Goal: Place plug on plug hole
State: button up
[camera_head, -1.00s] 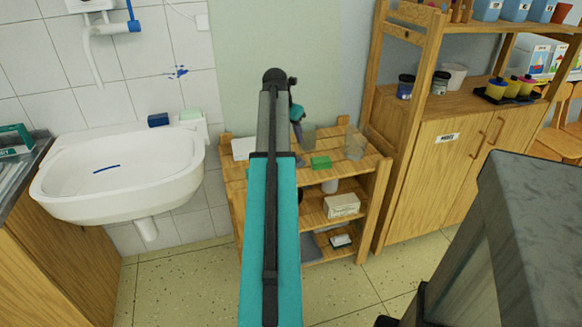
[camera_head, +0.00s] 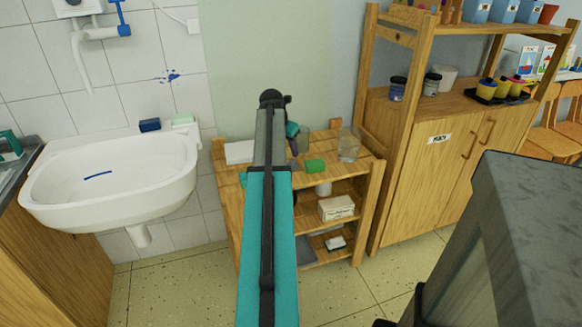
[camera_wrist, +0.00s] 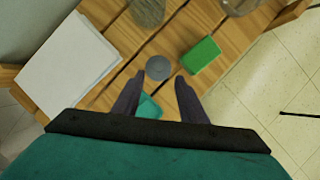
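A small round grey disc (camera_wrist: 158,68), which looks like the plug, lies on the slatted wooden shelf top. My gripper (camera_wrist: 157,82) is open and empty, its two dark fingers apart with the disc just beyond and between their tips. In the head view my gripper (camera_head: 292,147) hangs over the shelf, partly hidden by my arm, and I cannot make out the disc there. The white sink (camera_head: 115,185) stands on the left with a blue streak in its basin. I cannot make out its plug hole.
A green block (camera_wrist: 200,55) lies right of the disc and a white sheet or pad (camera_wrist: 68,65) left. A teal piece (camera_wrist: 150,107) shows between the fingers. A glass jar (camera_head: 349,145) stands at the shelf's back right. The wooden cabinet (camera_head: 430,185) stands to the right.

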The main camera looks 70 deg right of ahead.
aim_at(292, 160)
jog(key=shift+x, duration=0.9)
jog(key=shift+b+x, duration=0.35)
jog(key=shift+x, duration=2.3)
jog(key=shift+w, duration=0.15)
grip_shut()
